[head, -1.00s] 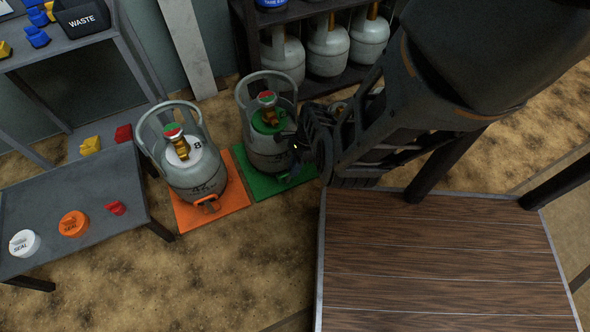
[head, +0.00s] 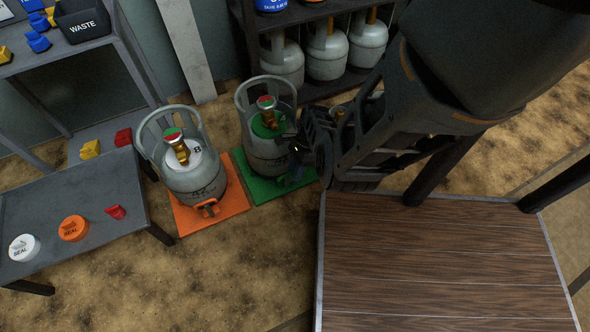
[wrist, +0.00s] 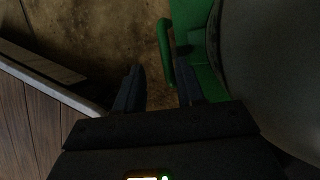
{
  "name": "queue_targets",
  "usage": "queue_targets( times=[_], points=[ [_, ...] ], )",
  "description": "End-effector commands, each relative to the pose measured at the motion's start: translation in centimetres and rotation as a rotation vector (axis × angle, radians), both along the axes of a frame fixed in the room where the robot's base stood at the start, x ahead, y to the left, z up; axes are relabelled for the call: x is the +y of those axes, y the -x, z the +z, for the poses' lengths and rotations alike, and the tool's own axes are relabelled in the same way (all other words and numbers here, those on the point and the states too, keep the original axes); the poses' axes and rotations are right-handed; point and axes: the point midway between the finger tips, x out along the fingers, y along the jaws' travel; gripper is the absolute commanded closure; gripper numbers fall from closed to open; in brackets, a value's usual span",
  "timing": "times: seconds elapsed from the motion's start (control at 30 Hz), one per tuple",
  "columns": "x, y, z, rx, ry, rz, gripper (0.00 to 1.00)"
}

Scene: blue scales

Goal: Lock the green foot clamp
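The green foot clamp shows in the wrist view as a green bar (wrist: 165,52) along the edge of the green base plate (wrist: 190,18). My gripper (wrist: 158,82) is open, its two dark fingers pointing at the bar. The bar's near end lies between the fingertips, closer to the right one; I cannot tell whether they touch. In the head view the grey gas cylinder (head: 262,155) with a green collar stands upright on the green plate (head: 258,190). My gripper (head: 302,150) is at its right side, and my arm hides part of the clamp area.
A second cylinder (head: 195,178) stands on an orange plate (head: 225,207) with an orange clamp (head: 208,209) at its front. A wooden-topped table (head: 440,260) is close on the right. A grey table (head: 75,205) with seals is left. Shelved cylinders (head: 327,50) stand behind.

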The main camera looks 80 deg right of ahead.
Motion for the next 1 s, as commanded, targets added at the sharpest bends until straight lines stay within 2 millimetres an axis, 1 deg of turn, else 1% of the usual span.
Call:
queue_targets(
  times=[0.03, 0.2, 0.3, 0.4, 0.53, 0.77, 0.87, 0.97, 1.0],
  points=[
    [-0.4, 0.2, 1.2, 0.000, 0.004, -0.002, 0.62],
    [-1.4, 1.0, 3.9, 0.001, 0.004, -0.004, 0.62],
    [-1.9, 1.4, 5.1, 0.001, 0.006, -0.006, 0.62],
    [-2.2, 1.7, 5.9, 0.001, 0.005, -0.006, 0.62],
    [-2.4, 1.8, 6.3, 0.001, 0.005, -0.006, 0.62],
    [-2.5, 1.8, 6.3, 0.002, 0.005, -0.005, 0.62],
    [-2.4, 1.8, 6.1, 0.002, 0.011, -0.007, 0.71],
    [-2.0, 1.6, 5.2, 0.002, 0.055, -0.020, 0.80],
    [-1.8, 1.4, 4.6, 0.000, 0.088, -0.033, 0.84]
  ],
)
